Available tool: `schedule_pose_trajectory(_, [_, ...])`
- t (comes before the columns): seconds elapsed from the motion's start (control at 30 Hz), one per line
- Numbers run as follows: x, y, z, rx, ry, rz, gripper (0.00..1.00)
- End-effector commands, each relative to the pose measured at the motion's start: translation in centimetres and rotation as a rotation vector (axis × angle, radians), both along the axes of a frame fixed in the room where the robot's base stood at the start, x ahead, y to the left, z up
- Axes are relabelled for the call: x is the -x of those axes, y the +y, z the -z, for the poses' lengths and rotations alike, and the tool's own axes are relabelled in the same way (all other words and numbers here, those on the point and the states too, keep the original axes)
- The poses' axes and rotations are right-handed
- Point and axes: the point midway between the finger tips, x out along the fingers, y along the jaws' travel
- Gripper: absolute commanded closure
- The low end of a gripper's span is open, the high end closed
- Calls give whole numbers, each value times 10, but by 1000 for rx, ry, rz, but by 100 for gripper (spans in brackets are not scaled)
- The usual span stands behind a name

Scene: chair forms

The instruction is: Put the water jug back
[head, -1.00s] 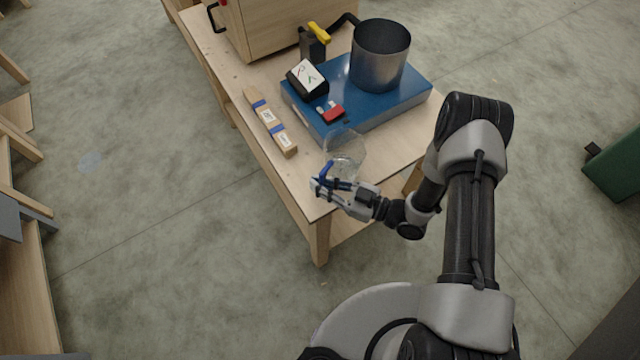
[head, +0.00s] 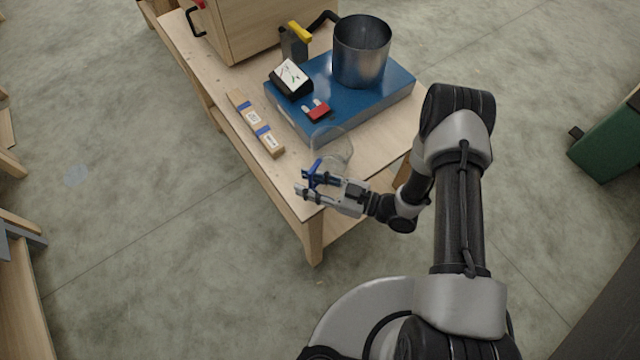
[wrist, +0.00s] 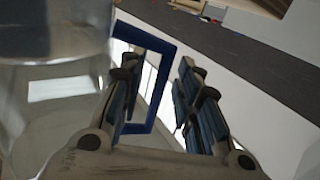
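The water jug (head: 333,146) is clear with a blue handle (head: 315,172). It appears upright on the wooden table at the near corner, just in front of the blue case. My gripper (head: 304,184) is at the handle side of the jug, its fingers spread apart. In the wrist view the jug's clear body (wrist: 50,110) fills the left side. There the blue handle (wrist: 160,88) runs between the open fingers of my gripper (wrist: 158,66), with a gap to the right finger. The left finger hides part of the handle.
The blue case (head: 390,95) carries a metal pot (head: 361,55), a black-and-white device (head: 291,78) and a red item (head: 317,111). A wooden strip with blue bands (head: 256,125) lies left of it. The table (head: 295,185) ends close by my gripper. A green object (head: 610,145) stands right.

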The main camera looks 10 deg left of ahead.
Motion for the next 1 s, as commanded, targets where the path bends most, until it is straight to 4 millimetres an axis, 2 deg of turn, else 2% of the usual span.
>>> schedule_pose_trajectory(0.17, [0,-23,-2,1,2,7,69])
schedule_pose_trajectory(0.4, [6,-76,-3,0,-1,8,69])
schedule_pose_trajectory(0.6, [10,-108,-2,0,-1,4,69])
schedule_pose_trajectory(0.73, [12,-117,-2,0,0,2,69])
schedule_pose_trajectory(0.9, [13,-120,-2,1,0,0,69])
schedule_pose_trajectory(1.0, [3,-121,-3,38,-13,10,69])
